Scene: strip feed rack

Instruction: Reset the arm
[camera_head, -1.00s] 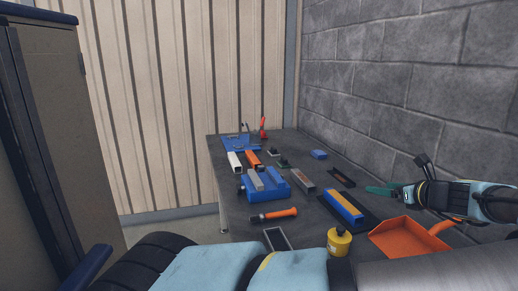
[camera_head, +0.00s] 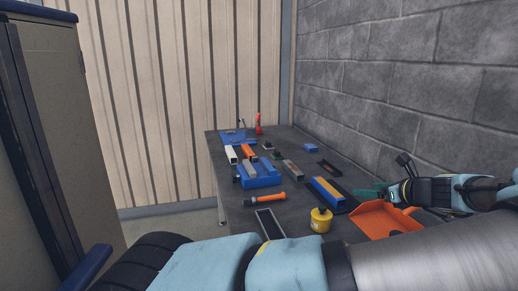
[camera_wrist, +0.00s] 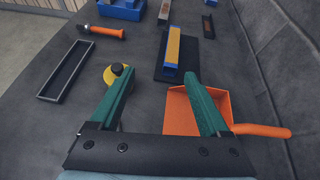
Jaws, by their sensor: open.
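My gripper (camera_wrist: 160,102) shows in the wrist view with its two green fingers wide apart and nothing between them. In the head view my gripper (camera_head: 370,192) is at the right, above the table's right side near the wall. Below the right finger is an orange dustpan (camera_wrist: 180,114), which also shows in the head view (camera_head: 378,220). A yellow round container with a black cap (camera_wrist: 110,76) is beside the left finger. Whether the fingers touch either one cannot be told.
The dark table (camera_head: 240,214) holds a blue fixture (camera_head: 262,178), an orange-handled tool (camera_head: 265,199), a black tray (camera_head: 270,225) and a blue block with a yellow strip (camera_head: 329,191). A grey block wall (camera_head: 400,90) borders the right. A cabinet (camera_head: 65,130) stands left.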

